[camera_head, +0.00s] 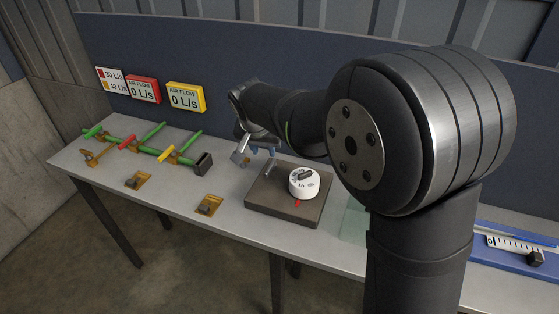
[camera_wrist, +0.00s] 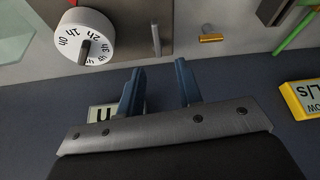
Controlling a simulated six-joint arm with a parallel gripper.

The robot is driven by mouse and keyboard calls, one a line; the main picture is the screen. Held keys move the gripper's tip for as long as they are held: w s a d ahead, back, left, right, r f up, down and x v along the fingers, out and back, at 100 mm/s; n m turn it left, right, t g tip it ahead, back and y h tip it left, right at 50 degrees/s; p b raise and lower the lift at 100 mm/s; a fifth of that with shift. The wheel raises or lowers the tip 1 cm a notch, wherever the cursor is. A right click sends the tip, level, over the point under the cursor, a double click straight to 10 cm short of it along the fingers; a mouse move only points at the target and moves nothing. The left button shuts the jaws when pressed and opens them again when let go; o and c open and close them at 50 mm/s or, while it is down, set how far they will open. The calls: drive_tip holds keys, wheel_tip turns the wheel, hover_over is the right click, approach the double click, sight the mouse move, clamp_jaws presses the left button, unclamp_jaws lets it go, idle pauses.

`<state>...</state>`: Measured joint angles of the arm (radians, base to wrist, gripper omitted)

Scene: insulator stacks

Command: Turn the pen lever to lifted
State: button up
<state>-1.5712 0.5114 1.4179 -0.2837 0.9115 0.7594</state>
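A dark base plate (camera_head: 262,197) on the table carries a white dial or drum (camera_head: 303,183) with hour marks and a dark bar on top. A thin grey metal rod (camera_head: 271,164) stands near the plate's back left edge and looks like the pen lever. It also shows in the wrist view (camera_wrist: 156,40), ahead of the gap between my fingertips. My gripper (camera_head: 260,152) is near the rod, at the plate's back edge. Its two blue fingers (camera_wrist: 159,67) are apart with nothing between them. I cannot tell the lever's setting. A small sign (camera_wrist: 100,113) is partly hidden by the gripper.
Green pipes with red and yellow handles (camera_head: 145,146) stand at the left, below red (camera_head: 142,90) and yellow (camera_head: 185,97) airflow displays. Small brass-coloured fittings (camera_head: 209,205) lie along the front. A blue device with a scale (camera_head: 520,257) is at the right. A blue wall panel runs behind.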

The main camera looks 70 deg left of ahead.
drive_tip(key=m, duration=0.1)
approach(269, 168)
drive_tip(key=x, duration=0.8)
drive_tip(key=shift+f, duration=0.15)
idle(0.3)
drive_tip(key=shift+m, duration=0.3)
clamp_jaws()
